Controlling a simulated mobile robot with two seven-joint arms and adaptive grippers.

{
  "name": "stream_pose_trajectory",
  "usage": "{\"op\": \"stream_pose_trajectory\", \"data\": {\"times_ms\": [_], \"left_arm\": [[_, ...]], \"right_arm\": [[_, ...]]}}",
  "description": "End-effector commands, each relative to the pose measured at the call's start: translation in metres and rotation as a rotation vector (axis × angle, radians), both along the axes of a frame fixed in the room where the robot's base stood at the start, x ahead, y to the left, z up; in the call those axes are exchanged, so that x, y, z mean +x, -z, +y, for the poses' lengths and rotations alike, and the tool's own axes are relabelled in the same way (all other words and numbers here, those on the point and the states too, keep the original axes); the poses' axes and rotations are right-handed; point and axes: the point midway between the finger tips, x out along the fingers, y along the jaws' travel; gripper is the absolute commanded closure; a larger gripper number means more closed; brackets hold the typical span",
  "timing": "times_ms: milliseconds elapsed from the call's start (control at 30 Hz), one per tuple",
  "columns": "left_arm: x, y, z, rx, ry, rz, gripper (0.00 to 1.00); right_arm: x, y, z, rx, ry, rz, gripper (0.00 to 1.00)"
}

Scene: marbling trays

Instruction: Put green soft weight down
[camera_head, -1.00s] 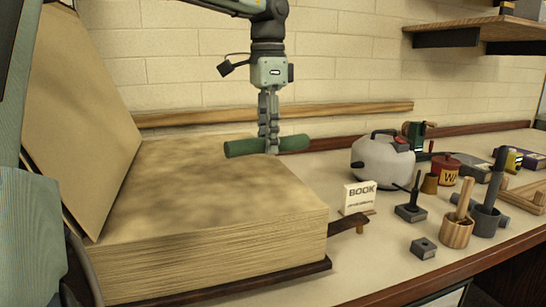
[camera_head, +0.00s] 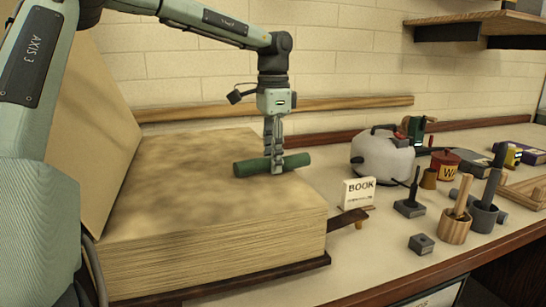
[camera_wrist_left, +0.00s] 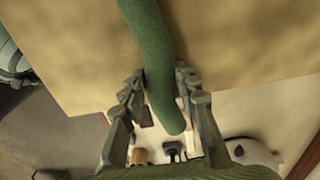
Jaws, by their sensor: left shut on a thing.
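The green soft weight (camera_head: 251,167) is a dark green roll lying crosswise in my left gripper (camera_head: 273,167). In the head view it is at the right part of the open book's page (camera_head: 180,190), low at the surface; I cannot tell whether it touches the page. In the left wrist view the weight (camera_wrist_left: 152,50) runs between the two fingers (camera_wrist_left: 160,90), with the page edge beneath. My left gripper is shut on the weight and points down. My right gripper is not in view.
A small "BOOK" sign (camera_head: 358,192) stands right of the book. A brick wall is behind. A shelf (camera_head: 480,27) juts out at upper right.

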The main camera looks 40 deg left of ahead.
Motion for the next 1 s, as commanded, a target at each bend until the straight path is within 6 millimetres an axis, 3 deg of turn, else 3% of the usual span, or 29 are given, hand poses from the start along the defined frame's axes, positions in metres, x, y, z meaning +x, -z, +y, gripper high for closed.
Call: {"op": "stream_pose_trajectory", "data": {"times_ms": [33, 200, 567, 700, 1000], "left_arm": [[0.0, 0.0, 0.0, 0.0, 0.0, 0.0, 0.67], [0.0, 0.0, 0.0, 0.0, 0.0, 0.0, 0.49], [0.0, -0.003, 0.0, 0.0, 0.0, -0.001, 0.49], [0.001, -0.025, 0.0, 0.004, -0.002, -0.005, 0.49], [0.001, -0.089, 0.0, 0.004, -0.002, -0.004, 0.49]], "right_arm": [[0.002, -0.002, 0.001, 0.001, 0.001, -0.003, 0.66], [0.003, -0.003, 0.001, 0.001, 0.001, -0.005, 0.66], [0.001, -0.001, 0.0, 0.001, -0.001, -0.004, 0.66], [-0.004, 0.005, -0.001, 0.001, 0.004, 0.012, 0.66], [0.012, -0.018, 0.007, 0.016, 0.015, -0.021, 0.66]]}}
